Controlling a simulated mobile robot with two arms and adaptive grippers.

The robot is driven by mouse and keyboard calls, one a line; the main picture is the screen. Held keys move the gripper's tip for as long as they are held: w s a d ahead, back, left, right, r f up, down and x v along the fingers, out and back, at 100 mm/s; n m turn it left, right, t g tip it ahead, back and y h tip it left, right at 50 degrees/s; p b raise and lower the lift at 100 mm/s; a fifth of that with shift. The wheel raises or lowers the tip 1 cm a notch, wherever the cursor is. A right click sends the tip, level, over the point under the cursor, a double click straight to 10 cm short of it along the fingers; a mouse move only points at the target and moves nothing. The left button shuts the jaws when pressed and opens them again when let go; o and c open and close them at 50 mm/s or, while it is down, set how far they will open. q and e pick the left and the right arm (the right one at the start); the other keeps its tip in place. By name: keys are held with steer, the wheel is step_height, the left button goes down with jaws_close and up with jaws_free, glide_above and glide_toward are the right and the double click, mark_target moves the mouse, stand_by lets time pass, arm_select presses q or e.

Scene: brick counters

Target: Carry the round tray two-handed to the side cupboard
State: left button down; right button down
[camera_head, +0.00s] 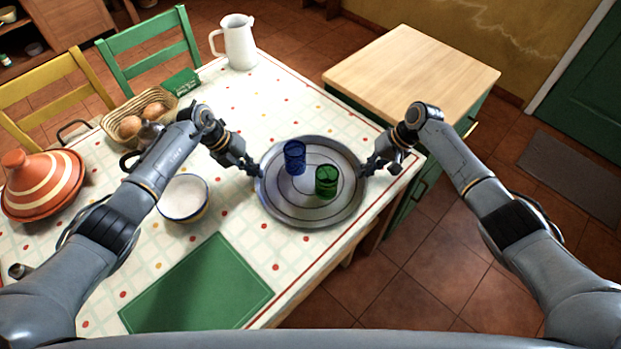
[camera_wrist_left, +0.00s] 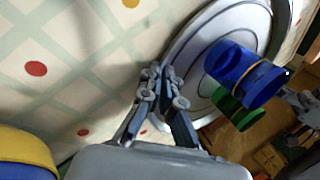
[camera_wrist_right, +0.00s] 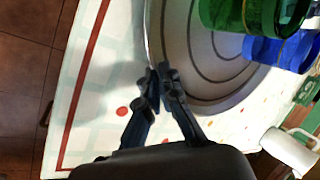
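The round grey metal tray (camera_head: 282,208) is at the right part of the table, close to its edge. A blue glass (camera_head: 294,157) and a green glass (camera_head: 326,181) stand upright on it. My left gripper (camera_head: 257,172) is at the tray's left rim; in the left wrist view its fingers (camera_wrist_left: 160,78) are closed together on the rim. My right gripper (camera_head: 366,171) is at the right rim; in the right wrist view its fingers (camera_wrist_right: 157,75) are closed on the rim. Whether the tray touches the tablecloth I cannot tell. The side cupboard (camera_head: 415,72) has a bare wooden top.
The table (camera_head: 225,205) also holds a white bowl (camera_head: 184,198), a green mat (camera_head: 198,289), a tagine (camera_head: 42,185), an egg basket (camera_head: 140,113) and a white jug (camera_head: 238,42). Chairs stand behind it. Tiled floor (camera_head: 440,262) lies open to the right.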

arm_select(q)
steer(key=shift+w+r, duration=0.1)
steer(key=shift+r, duration=0.05)
arm_select(e)
steer(key=shift+w+r, duration=0.1)
steer(key=shift+r, duration=0.05)
